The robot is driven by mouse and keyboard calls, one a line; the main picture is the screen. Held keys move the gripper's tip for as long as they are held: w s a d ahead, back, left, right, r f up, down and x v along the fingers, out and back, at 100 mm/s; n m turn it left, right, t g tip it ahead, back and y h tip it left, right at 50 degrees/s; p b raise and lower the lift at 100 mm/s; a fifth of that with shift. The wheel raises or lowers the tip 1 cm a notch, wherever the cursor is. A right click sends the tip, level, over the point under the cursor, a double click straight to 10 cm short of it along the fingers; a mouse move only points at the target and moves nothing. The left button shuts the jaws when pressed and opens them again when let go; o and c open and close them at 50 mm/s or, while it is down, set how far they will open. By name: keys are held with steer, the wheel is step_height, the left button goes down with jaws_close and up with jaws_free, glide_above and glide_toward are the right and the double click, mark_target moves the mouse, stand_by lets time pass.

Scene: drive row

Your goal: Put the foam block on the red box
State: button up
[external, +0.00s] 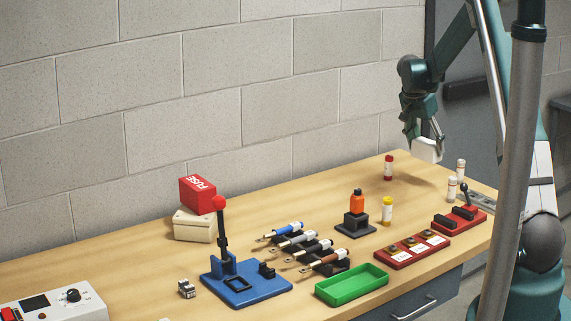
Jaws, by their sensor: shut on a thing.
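My gripper (424,140) is at the upper right, above the far right end of the bench. It is shut on a white block, the foam block (427,150), and holds it in the air clear of the bench top. The red box (198,192), marked FUSE, sits at the left near the wall. It rests on a cream-coloured box (194,227). My gripper is far to the right of the red box.
A blue lever press (245,283) with a red knob stands in front of the red box. Several screwdriver-like tools (300,240), a green tray (351,286) and red holders (412,250) fill the front. Small bottles (388,168) stand at right. The bench back is mostly clear.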

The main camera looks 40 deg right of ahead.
steer(key=w+a+r+n+t+p, duration=0.1)
steer(key=w+a+r+n, duration=0.15)
steer(key=w+a, duration=0.65)
steer(key=w+a+r+n+t+y+p, duration=0.1)
steer(key=w+a+r+n+p, duration=0.15)
steer(key=a, duration=1.35)
steer(key=w+a+r+n, duration=0.25)
steer(key=w+a, duration=0.35)
steer(key=a, duration=0.6)
steer(key=a+r+n+y+p, duration=0.1)
steer(key=a+r+n, duration=0.1)
steer(key=a, duration=1.7)
steer(key=a+r+n+t+p, duration=0.1)
steer(key=a+r, duration=0.4)
steer(key=a, duration=1.4)
steer(key=shift+w+a+r+n+t+y+p, duration=0.35)
steer(key=shift+n+p, duration=0.35)
steer(key=shift+n, duration=0.35)
steer(key=shift+s+d+f, duration=0.1)
steer(key=shift+d+f, duration=0.05)
steer(key=shift+f, duration=0.05)
glide_above(197, 182)
steer(key=shift+s+f, duration=0.1)
steer(key=shift+f, duration=2.95)
steer(key=shift+f, duration=0.1)
steer(key=shift+f+p, duration=0.3)
steer(key=shift+f, duration=1.45)
